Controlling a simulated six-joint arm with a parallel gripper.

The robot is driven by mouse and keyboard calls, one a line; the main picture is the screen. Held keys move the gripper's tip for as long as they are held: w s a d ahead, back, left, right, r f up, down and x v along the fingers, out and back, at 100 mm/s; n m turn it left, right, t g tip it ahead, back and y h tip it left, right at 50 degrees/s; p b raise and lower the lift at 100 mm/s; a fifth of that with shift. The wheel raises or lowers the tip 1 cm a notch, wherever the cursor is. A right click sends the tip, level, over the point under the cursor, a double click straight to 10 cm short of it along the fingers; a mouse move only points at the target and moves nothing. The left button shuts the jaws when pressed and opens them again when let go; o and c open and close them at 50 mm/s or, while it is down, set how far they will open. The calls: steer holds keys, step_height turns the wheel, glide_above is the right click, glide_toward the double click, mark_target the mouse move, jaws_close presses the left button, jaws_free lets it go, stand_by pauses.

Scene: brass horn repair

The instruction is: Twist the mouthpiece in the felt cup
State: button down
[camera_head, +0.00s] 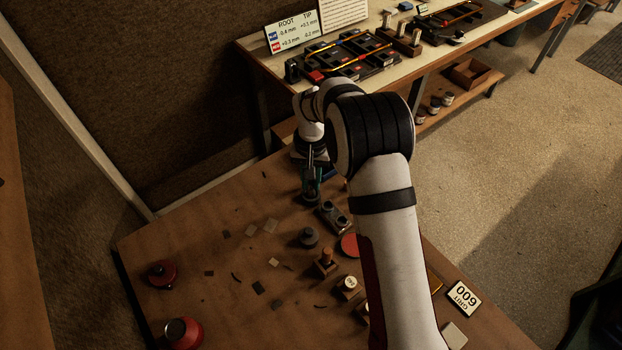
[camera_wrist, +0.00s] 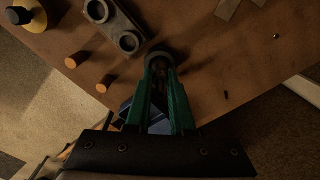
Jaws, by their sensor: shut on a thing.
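My gripper (camera_head: 311,193) points down at the far end of the brown bench, its green fingers close together. In the wrist view the fingertips (camera_wrist: 160,68) come together at a round dark grey cup (camera_wrist: 157,54), which looks like the felt cup. The cup also shows under the fingers in the head view (camera_head: 310,201). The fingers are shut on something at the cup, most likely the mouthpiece. The mouthpiece itself is hidden between the fingertips, so its tilt and depth in the cup cannot be told.
A grey block with two round holes (camera_head: 334,218) stands close beside the cup. A dark round piece (camera_head: 308,237), a wooden peg block (camera_head: 325,264) and red pots (camera_head: 183,333) stand nearer. Scraps lie on the bench (camera_head: 205,235). Something blue (camera_wrist: 158,122) shows past the fingers.

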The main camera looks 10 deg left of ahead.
steer(key=shift+m, duration=1.2)
steer(key=n, duration=0.8)
steer(key=n, duration=0.8)
steer(key=m, duration=0.4)
steer(key=m, duration=0.4)
